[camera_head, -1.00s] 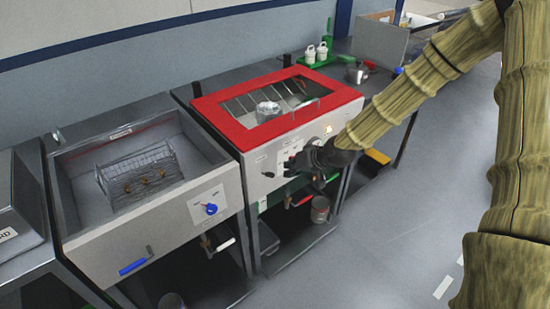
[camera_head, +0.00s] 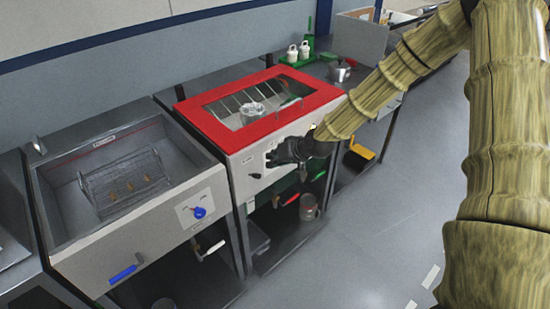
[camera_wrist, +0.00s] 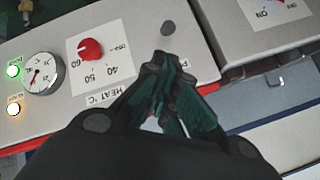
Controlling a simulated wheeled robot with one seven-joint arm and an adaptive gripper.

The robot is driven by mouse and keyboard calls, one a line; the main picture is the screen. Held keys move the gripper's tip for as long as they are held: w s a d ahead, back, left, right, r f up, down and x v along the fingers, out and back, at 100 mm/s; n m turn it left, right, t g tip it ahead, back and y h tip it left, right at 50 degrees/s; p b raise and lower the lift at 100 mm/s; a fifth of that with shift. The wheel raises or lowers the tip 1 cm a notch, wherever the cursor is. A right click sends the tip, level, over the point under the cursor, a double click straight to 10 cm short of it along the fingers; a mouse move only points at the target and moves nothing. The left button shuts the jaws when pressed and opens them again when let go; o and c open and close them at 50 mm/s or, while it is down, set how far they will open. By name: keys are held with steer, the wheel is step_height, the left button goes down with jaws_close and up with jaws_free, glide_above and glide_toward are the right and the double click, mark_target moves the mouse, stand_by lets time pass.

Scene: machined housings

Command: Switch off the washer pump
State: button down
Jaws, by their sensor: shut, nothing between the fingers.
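The washer is the grey cabinet with a red-framed glass lid (camera_head: 285,125). On its front is a small dark knob (camera_head: 255,176), which also shows as a dark round knob in the wrist view (camera_wrist: 167,28). A label beside it is mostly covered by my fingers; only a first letter like P shows. My gripper (camera_head: 272,160) is at the washer's front panel, just right of the dark knob. In the wrist view my gripper (camera_wrist: 162,58) is shut and empty, its tips close to that knob. I cannot tell whether they touch the panel.
The wrist view shows a red heat knob (camera_wrist: 90,49), a gauge (camera_wrist: 43,74), and lit green (camera_wrist: 13,71) and amber (camera_wrist: 14,109) lamps. Left of the washer, an open tank (camera_head: 60,205) has a wire basket and a blue knob (camera_head: 199,212). Floor in front is clear.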

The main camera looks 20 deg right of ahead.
mark_target(255, 176)
steer(key=p+x, duration=0.1)
steer(key=x, duration=0.6)
steer(key=shift+p, duration=0.4)
steer(key=shift+f, duration=0.15)
